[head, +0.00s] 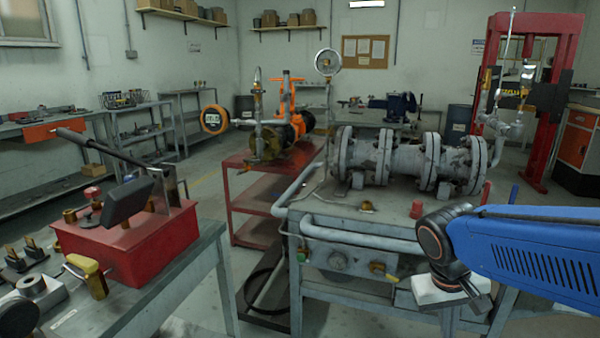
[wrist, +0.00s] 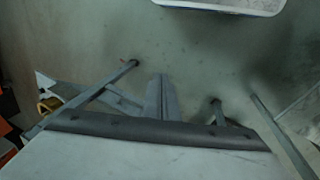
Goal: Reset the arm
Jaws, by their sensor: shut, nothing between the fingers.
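My blue arm (head: 540,258) reaches in from the right side of the head view, in front of the grey workbench. It bends down at a dark round joint to a pale block at its end. My gripper (wrist: 161,97) shows in the wrist view as narrow grey fingers close together, with nothing between them. In the head view the fingertips are hard to make out. The grey flanged pipe assembly (head: 408,160) lies on the bench, behind and left of the arm, apart from it.
A valve with orange parts (head: 285,125) stands on a red cart (head: 250,205). A red box (head: 130,240) with a lever sits on the left table. A red press frame (head: 545,100) stands at the back right. Open floor (head: 208,185) shows between the left table and cart.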

